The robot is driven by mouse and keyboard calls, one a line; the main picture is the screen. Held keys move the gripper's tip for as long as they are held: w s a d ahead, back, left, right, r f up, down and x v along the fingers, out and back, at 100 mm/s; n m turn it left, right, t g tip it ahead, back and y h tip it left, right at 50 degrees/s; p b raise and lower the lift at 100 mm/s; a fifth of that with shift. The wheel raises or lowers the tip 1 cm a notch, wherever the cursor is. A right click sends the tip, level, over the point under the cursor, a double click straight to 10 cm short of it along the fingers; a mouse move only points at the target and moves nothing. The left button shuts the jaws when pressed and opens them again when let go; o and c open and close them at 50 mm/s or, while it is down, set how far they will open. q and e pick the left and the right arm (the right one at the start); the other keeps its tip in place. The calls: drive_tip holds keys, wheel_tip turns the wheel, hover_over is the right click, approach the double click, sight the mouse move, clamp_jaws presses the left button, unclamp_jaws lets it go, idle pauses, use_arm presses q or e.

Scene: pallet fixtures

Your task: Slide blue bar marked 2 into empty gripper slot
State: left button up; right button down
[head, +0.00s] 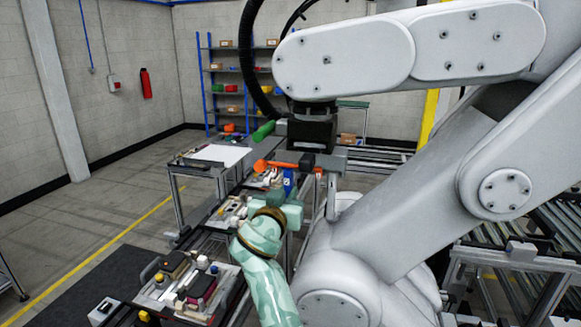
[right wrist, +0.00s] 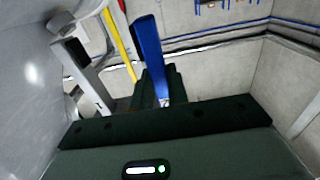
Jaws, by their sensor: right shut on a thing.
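The blue bar (head: 289,182) stands roughly upright in my right gripper (head: 288,203), under the tool head of a large white robot arm. In the right wrist view, the blue bar (right wrist: 148,50) rises from between the dark fingers (right wrist: 157,92), which are shut on its lower end. The number on it cannot be read. The grey tool head (head: 333,161) carries a green bar (head: 263,131) and an orange bar (head: 272,165). The blue bar's top is close below the tool head; contact cannot be told. The empty slot is not clearly visible. My left gripper is not in view.
The white robot arm (head: 400,50) fills the upper right. Pallet fixtures (head: 190,285) with small parts line the conveyor at lower left. A table with a white sheet (head: 217,153) stands behind. A shelf (head: 232,85) is at the back.

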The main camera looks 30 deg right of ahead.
drive_tip(key=shift+x, duration=0.8)
drive_tip(key=shift+b, duration=0.3)
drive_tip(key=shift+f+b, duration=0.15)
drive_tip(key=shift+b, duration=0.15)
drive_tip(key=c, duration=1.3)
unclamp_jaws()
